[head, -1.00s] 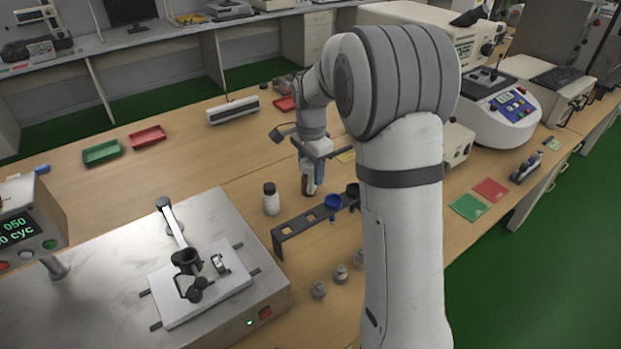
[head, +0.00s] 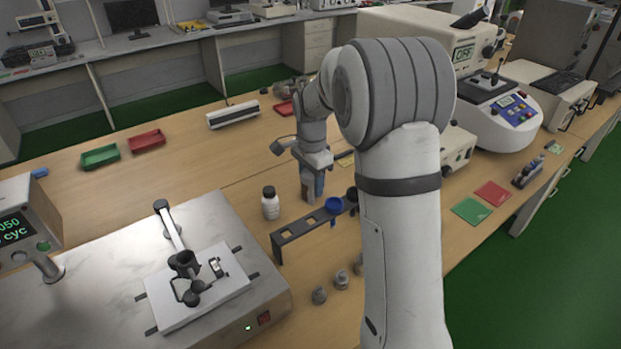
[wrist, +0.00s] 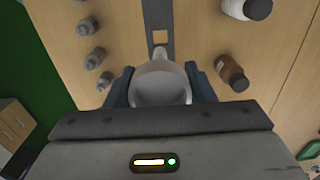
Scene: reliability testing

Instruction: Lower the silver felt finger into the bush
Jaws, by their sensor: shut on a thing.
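My gripper (head: 315,188) is above the bench behind the slotted rack. In the wrist view its blue fingers (wrist: 160,88) are shut on a pale silver, rounded piece with a narrow stem (wrist: 162,97), which I take for the silver felt finger. In the head view my gripper and wrist hide most of it. The test machine (head: 228,215) stands at the lower left. Its lever arm carries a black fitting (head: 183,261) over a white plate (head: 205,300). I take this fitting for the bush. My gripper is well to its right.
The black rack (head: 277,243) holds a blue piece (head: 333,206) and has empty square slots. A white bottle (head: 270,205) stands beside it. A brown bottle (wrist: 232,74) is close to my gripper. Several small grey weights (head: 342,280) stand in front.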

